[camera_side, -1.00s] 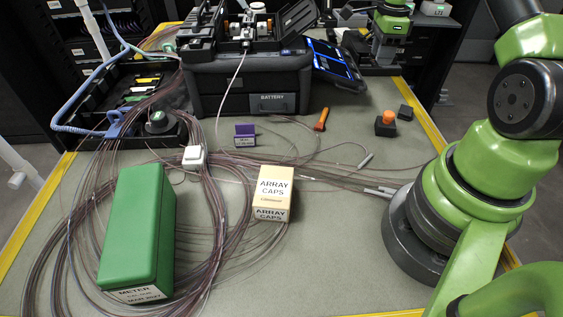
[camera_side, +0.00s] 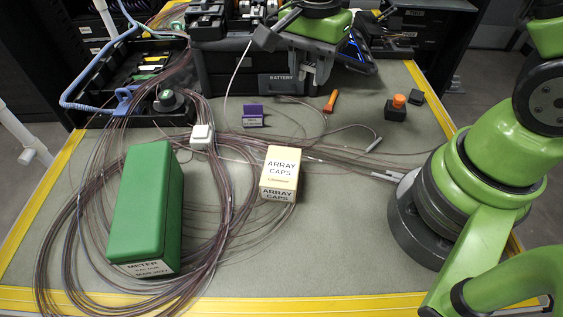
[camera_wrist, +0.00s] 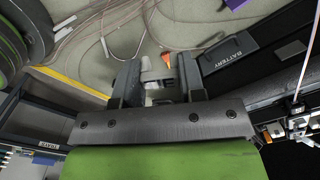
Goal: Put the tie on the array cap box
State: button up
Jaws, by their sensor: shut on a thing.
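The array cap box (camera_side: 281,172) is a small cream box marked ARRAY CAPS, on the mat in the middle of the side view. My gripper (camera_side: 311,80) is up at the back, in front of the splicer and its battery case, well behind and above the box. In the wrist view my gripper (camera_wrist: 158,82) is shut on a small pale grey thing, the tie (camera_wrist: 158,76), as far as I can tell; its shape is mostly hidden by the fingers. I see no other tie on the mat.
A green meter box (camera_side: 146,205) stands left of the array cap box among loops of thin cable. A purple holder (camera_side: 253,116), an orange-handled tool (camera_side: 331,101) and an orange-topped black block (camera_side: 396,107) lie behind.

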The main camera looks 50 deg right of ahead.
jog(key=s+a+n, duration=0.4)
jog(key=a+n, duration=0.2)
jog(key=a, duration=0.5)
send_over(281, 166)
notch_tip(281, 166, down, 4)
jog(key=shift+f, duration=2.5)
jog(key=shift+f, duration=0.15)
jog(key=o, duration=1)
jog(key=shift+c, duration=0.2)
